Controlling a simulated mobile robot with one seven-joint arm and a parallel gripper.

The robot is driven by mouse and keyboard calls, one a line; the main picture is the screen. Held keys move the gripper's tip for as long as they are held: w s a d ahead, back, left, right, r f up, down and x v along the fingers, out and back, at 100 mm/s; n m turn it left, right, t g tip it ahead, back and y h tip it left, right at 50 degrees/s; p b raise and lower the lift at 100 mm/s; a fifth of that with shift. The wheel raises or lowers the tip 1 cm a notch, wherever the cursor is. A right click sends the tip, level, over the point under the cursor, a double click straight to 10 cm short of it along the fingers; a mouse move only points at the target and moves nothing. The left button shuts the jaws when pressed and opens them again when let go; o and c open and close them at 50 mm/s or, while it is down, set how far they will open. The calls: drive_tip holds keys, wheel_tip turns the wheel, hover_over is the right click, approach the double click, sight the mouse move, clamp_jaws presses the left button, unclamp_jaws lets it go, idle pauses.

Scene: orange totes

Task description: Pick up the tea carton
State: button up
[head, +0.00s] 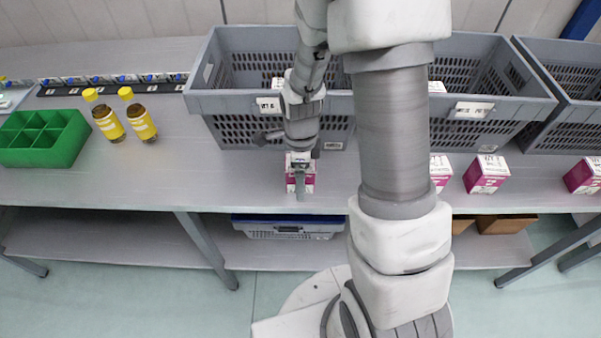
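A small magenta-and-white carton (309,180) stands on the grey table near its front edge. My gripper (299,184) points down over this carton, with one finger visible in front of its near face. The far finger is hidden, so I cannot tell whether the gripper is shut on the carton. More cartons of the same look stand to the right: one partly behind my arm (441,175), one beside it (487,175), and one at the far right (583,177). The lettering on them is too small to read.
A green divided box (62,150) and two yellow-labelled bottles (105,121) (140,121) stand left. A blue-and-grey crate (270,229) sits below.

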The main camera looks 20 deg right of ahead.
clamp_jaws()
idle(0.5)
